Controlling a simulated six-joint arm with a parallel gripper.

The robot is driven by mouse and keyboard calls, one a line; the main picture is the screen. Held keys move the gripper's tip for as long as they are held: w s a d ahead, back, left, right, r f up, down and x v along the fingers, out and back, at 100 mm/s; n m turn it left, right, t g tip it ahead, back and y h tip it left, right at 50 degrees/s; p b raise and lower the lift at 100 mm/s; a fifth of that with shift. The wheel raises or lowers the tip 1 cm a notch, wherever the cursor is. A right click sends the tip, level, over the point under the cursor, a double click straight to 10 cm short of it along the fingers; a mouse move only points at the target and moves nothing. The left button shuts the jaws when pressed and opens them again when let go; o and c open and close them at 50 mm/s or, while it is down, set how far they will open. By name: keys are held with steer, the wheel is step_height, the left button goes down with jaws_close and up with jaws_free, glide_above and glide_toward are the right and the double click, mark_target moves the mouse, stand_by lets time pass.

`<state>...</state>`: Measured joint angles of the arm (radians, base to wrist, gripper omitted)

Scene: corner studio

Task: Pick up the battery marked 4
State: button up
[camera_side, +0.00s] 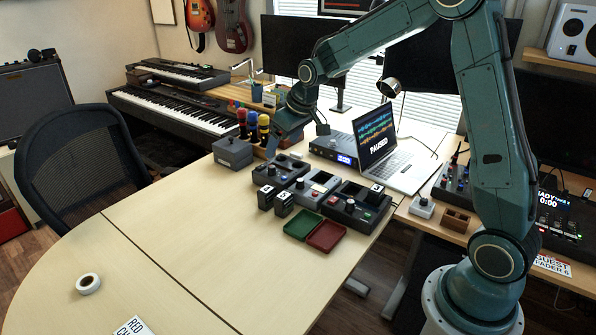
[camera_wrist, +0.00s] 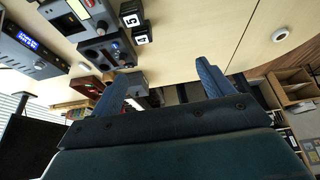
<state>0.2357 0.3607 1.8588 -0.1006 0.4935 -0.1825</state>
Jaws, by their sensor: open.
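The battery marked 4 (camera_wrist: 141,38) is a small black block with a white label in the wrist view. The battery marked 5 (camera_wrist: 131,18) is close beside it. In the side view two dark batteries stand on the table in front of the pedals; the left one (camera_side: 266,198) appears to be the 4 by position, and the right one (camera_side: 284,205) the 5. Their marks are not legible there. My gripper (camera_side: 297,140) is above the table, behind the pedals and apart from both batteries. In the wrist view its two fingers (camera_wrist: 161,86) are spread with nothing held.
Pedals (camera_side: 318,189) stand directly behind the batteries; a third white-labelled block (camera_side: 376,190) is on the right pedal. The green tray (camera_side: 302,224) and red tray (camera_side: 327,236) lie in front.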

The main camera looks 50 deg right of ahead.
glide_toward(269, 190)
steer(key=shift+s+r, duration=0.2)
steer(key=shift+r, duration=0.1)
steer(key=shift+f, duration=0.1)
steer(key=shift+x, duration=4.15)
steer(key=shift+x, duration=2.6)
steer(key=shift+s, duration=0.1)
steer(key=c, duration=1.3)
